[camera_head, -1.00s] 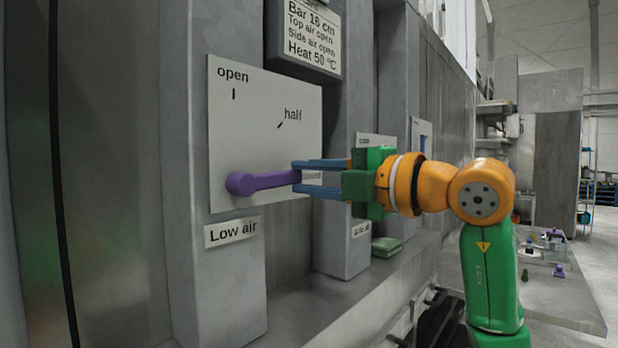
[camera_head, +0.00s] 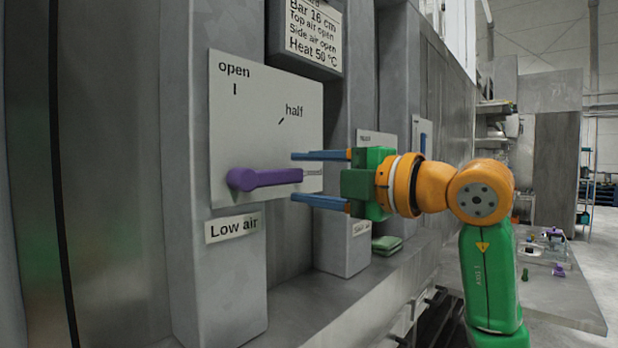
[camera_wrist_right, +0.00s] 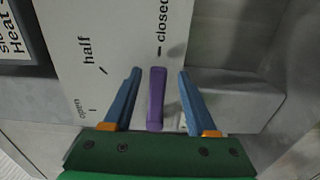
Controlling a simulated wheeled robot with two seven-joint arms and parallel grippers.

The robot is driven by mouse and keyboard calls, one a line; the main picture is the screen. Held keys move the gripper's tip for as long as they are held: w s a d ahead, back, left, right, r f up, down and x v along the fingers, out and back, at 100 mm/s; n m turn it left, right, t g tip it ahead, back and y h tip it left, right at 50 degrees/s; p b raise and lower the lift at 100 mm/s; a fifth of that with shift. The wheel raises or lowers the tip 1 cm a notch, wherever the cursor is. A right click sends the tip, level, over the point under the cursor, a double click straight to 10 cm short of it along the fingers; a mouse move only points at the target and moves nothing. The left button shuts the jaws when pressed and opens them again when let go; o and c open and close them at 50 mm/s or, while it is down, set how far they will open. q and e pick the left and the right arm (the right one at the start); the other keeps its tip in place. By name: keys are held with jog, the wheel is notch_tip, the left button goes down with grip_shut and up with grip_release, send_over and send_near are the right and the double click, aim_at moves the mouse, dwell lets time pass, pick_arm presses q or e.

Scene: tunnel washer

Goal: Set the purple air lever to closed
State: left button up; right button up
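The purple air lever (camera_head: 265,179) is on the white plate (camera_head: 267,130) marked open, half and closed, above the "Low air" label. It lies nearly level and points right, at the closed mark, which it partly covers in the head view. My right gripper (camera_head: 298,178) is open at the lever's free end, one finger above and one below, with gaps to both. In the right wrist view the lever (camera_wrist_right: 156,98) lies between the two spread blue fingers, in line with the closed mark. My left gripper is not in view.
A settings sign (camera_head: 313,38) hangs above the plate. Another panel with its own label (camera_head: 362,228) stands behind my right gripper. A green folded item (camera_head: 386,243) lies on the ledge below. A table (camera_head: 560,290) with small objects is at the right.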

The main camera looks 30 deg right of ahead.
jog(key=shift+s+d, duration=0.1)
jog(key=shift+s, duration=0.15)
jog(key=b+v, duration=0.2)
jog(key=v, duration=0.4)
jog(key=shift+s, duration=0.3)
